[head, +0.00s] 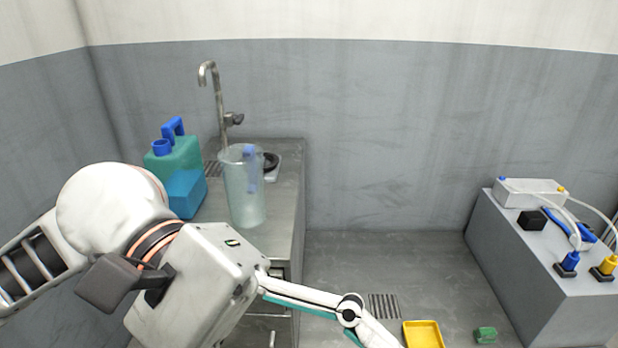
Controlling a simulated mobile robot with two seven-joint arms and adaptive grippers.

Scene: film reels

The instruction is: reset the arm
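My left arm (112,205) comes in from the left, in front of the counter. Its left gripper (205,285) shows as a grey body with one jointed white and teal finger (305,296) that reaches down and right and runs out of the bottom edge. The fingertips are not visible, so I cannot tell whether the gripper is open or what lies between its fingers. My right arm and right gripper are not in view.
A metal counter (285,175) carries a teal jug (178,160), a clear beaker (243,205) with a blue item inside, and a tap (218,95). A yellow tray (423,333) and green block (485,335) lie lower right, near a grey cabinet (530,275). The floor (400,260) between is mostly clear.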

